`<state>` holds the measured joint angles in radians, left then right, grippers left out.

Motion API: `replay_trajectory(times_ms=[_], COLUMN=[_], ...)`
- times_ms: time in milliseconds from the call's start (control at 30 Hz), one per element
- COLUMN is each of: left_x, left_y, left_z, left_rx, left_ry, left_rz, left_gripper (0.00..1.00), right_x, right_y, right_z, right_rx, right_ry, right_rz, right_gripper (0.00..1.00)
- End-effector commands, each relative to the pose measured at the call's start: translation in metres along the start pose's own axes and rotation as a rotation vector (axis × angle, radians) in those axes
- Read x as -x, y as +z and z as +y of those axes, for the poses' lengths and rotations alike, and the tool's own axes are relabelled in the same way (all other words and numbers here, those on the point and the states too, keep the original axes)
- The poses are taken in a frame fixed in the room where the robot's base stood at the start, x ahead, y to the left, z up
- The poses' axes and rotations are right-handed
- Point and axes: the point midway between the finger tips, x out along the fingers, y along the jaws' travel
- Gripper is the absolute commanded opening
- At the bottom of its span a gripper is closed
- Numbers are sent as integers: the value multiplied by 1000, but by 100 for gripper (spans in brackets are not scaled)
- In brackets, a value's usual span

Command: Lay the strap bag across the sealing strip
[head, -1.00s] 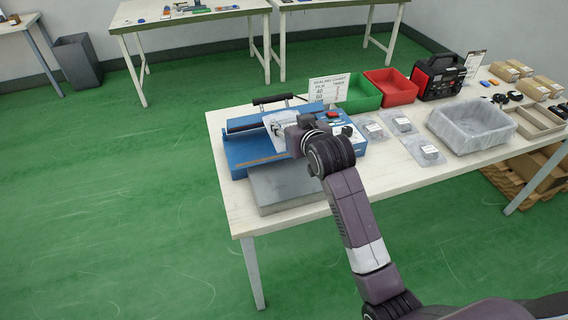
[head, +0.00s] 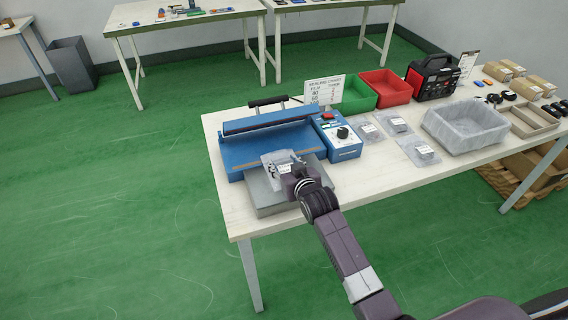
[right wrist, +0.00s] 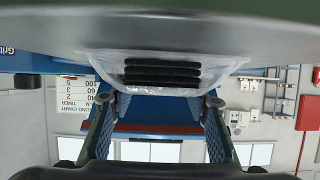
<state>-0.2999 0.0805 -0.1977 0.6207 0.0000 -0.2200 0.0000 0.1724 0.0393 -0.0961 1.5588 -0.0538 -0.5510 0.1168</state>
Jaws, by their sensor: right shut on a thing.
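The strap bag (head: 276,160) is a clear bag with black folded straps and a pale label. My right gripper (head: 291,173) is shut on its near edge. The bag is over the grey platform (head: 256,202) and the near edge of the blue sealer (head: 243,150); whether it touches them I cannot tell. The sealer's upper arm (head: 262,121) is raised. My left gripper is not in view.
Several more bags (head: 420,150) lie on the table right of the sealer's control box (head: 341,140). A grey bin (head: 465,128), a green bin (head: 357,98) and a red bin (head: 388,86) stand farther right. A chart sign (head: 325,90) stands behind the sealer.

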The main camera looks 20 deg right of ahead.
Motion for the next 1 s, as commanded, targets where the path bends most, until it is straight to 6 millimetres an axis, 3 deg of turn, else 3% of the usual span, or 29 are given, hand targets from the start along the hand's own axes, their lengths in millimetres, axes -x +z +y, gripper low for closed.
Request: replay_trajectory(times_ms=[233, 267, 400, 767, 1000], left_x=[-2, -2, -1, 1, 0], left_y=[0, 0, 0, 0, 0], left_z=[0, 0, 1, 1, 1], left_rx=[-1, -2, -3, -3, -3], left_ry=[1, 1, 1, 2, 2], left_rz=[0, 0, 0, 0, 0], left_gripper=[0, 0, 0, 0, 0], right_x=[-1, -1, -1, 1, 28], right_y=[3, 3, 3, -3, 0], right_z=[0, 0, 0, 0, 0], right_rx=[0, 0, 0, 0, 0], right_ry=[0, 0, 0, 0, 0], right_rz=[-1, -1, -1, 1, -1], right_gripper=[20, 45, 60, 61, 61])
